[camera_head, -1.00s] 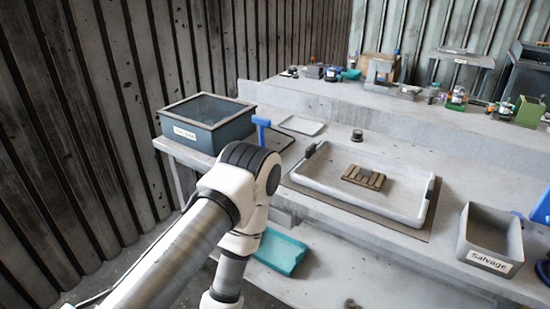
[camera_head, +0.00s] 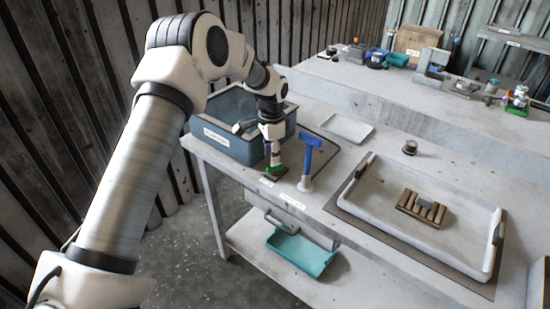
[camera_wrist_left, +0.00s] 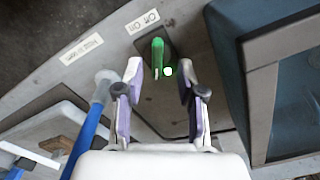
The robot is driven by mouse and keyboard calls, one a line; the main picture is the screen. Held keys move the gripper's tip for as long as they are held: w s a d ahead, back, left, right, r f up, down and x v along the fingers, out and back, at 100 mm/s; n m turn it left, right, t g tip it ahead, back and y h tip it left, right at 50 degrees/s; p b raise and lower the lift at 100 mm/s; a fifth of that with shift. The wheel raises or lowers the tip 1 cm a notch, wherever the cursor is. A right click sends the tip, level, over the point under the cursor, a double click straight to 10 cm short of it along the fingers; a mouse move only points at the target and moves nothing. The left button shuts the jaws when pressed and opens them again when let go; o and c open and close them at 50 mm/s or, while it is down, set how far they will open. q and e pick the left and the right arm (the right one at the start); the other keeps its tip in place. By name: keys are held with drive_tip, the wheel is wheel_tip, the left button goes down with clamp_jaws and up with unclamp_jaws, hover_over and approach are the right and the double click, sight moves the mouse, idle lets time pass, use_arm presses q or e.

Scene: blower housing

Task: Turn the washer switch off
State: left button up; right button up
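The washer switch is a green lever (camera_wrist_left: 157,57) on a dark plate at the bench edge, beside a white "Off On" label (camera_wrist_left: 142,22). A small white round spot shows next to it. In the head view the green part (camera_head: 267,181) shows just below my left gripper (camera_head: 272,165). In the left wrist view my left gripper (camera_wrist_left: 159,75) is open, its two fingers on either side of the lever with gaps. I cannot tell which label word the lever points to. My right gripper is not in view.
A blue-grey bin (camera_head: 224,137) stands close beside the gripper. A blue T-shaped tool (camera_head: 310,155) stands upright on the other side. A white tray (camera_head: 365,200) holds a brown slatted part (camera_head: 424,208). A teal tray (camera_head: 300,254) sits on the lower shelf.

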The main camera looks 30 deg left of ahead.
sight(275, 169)
use_arm(q)
drive_tip(key=shift+s+d+f, duration=0.1)
drive_tip(key=shift+s+f, duration=0.15)
drive_tip(key=shift+f, duration=0.35)
drive_tip(key=shift+s+f, duration=0.2)
drive_tip(key=shift+f, duration=0.4)
drive_tip(key=shift+w+d+f, duration=0.1)
drive_tip(key=shift+w+f, duration=0.6)
drive_tip(key=shift+f, duration=0.2)
drive_tip(key=shift+s+r, duration=0.15)
drive_tip(key=shift+s, duration=0.05)
drive_tip(key=shift+c, duration=1)
drive_tip(key=shift+s+r, duration=0.1)
drive_tip(key=shift+s, duration=0.1)
clamp_jaws()
